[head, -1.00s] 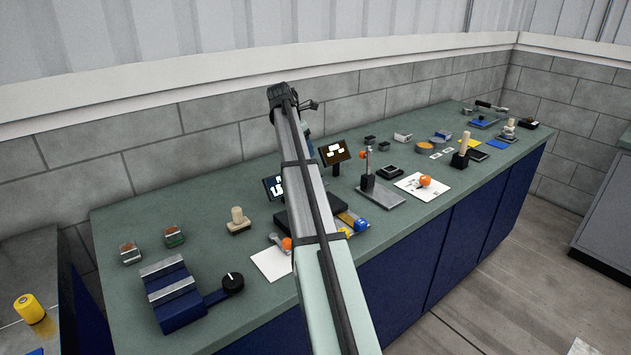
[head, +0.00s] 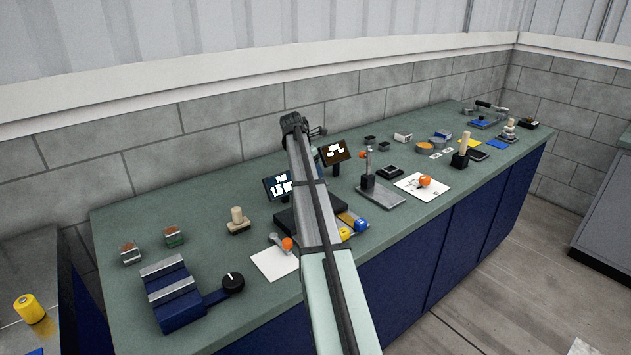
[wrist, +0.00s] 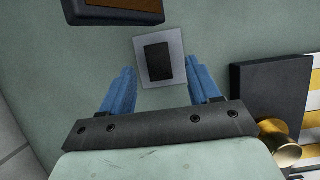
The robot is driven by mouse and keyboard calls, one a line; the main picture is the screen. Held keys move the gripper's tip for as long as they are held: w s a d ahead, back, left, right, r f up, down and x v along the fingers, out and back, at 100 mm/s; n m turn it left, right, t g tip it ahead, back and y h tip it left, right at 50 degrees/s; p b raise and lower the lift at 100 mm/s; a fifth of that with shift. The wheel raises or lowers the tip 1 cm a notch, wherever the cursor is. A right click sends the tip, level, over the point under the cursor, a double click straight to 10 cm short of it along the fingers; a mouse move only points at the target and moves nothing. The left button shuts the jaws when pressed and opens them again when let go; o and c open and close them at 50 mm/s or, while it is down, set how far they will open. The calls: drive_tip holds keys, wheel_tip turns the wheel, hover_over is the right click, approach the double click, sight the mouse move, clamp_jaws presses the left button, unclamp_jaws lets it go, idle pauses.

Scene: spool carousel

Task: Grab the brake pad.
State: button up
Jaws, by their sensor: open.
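A light grey square plate with a dark rectangle on it, which appears to be the brake pad (wrist: 159,60), lies on the green bench top in the wrist view. My gripper (wrist: 160,74) is open, with its two blue fingers on either side of the lower part of the plate as seen in this view. No contact shows, and I cannot tell the height of the fingertips above the bench. In the head view I cannot make out the pad or the fingers; my arm covers part of the bench there.
In the wrist view, a dark-framed brown panel (wrist: 112,8) is close at the top. A black block (wrist: 272,88) and a brass knob (wrist: 279,142) are at the right. In the head view, two small screens (head: 277,186) (head: 334,152) stand near my arm.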

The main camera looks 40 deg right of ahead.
drive_tip(key=shift+x, duration=1.45)
drive_tip(key=shift+c, duration=0.3)
clamp_jaws()
drive_tip(key=shift+r, duration=0.1)
